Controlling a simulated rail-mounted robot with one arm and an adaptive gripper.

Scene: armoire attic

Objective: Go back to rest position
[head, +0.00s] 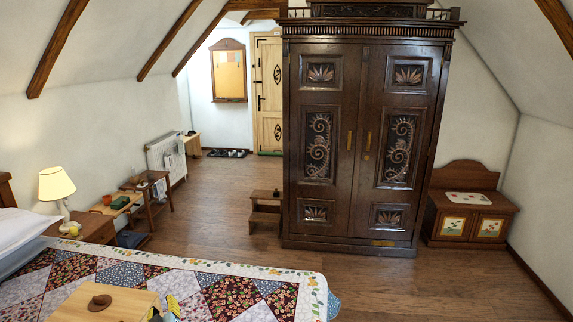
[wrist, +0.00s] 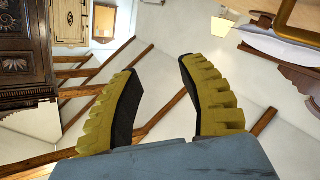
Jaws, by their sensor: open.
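My gripper (wrist: 157,100) shows in the wrist view with its two yellow, black-padded fingers spread apart. It is open, with nothing between the fingers. The wrist view looks tilted, with the wardrobe, the light door and the sloped ceiling behind the fingers. In the head view a small part of my gripper (head: 165,309) shows at the bottom edge, in front of the bed. The dark carved wardrobe (head: 343,150) stands in the middle of the head view with both doors closed. It also shows at the left of the wrist view (wrist: 22,70).
A step stool (head: 264,212) stands left of the wardrobe, a low cabinet (head: 467,215) right. Open floor (head: 220,215) lies between bed and wardrobe.

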